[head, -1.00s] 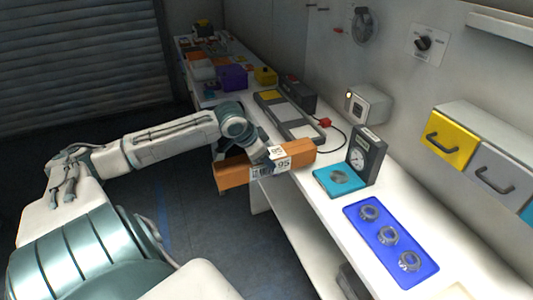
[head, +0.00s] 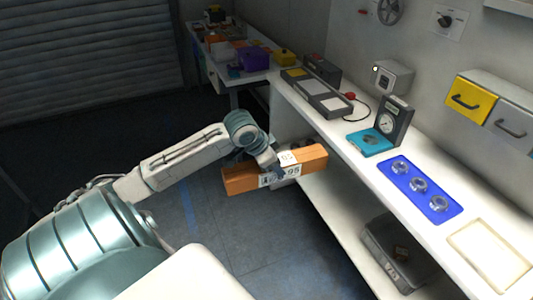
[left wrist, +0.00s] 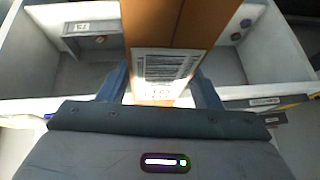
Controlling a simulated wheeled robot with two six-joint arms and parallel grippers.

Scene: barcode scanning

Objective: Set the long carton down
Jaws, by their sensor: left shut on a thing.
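The long carton (head: 238,180) is an orange-brown box with a white printed label. My left gripper (head: 278,172) is shut around its middle, and the carton is held up, lying roughly level. In the left wrist view the carton (left wrist: 180,22) runs between the two fingers of my left gripper (left wrist: 163,88), with the barcode label facing the camera. The gripper hides part of the carton in the head view. My right gripper is not in view.
The white bench (head: 340,185) holds a grey three-panel tray (head: 318,93), a teal pad with a dial gauge (head: 388,123), and a blue tray (head: 420,190) with metal rings. A dark bin (head: 392,250) sits on the lower shelf. A cluttered table (head: 212,72) stands behind.

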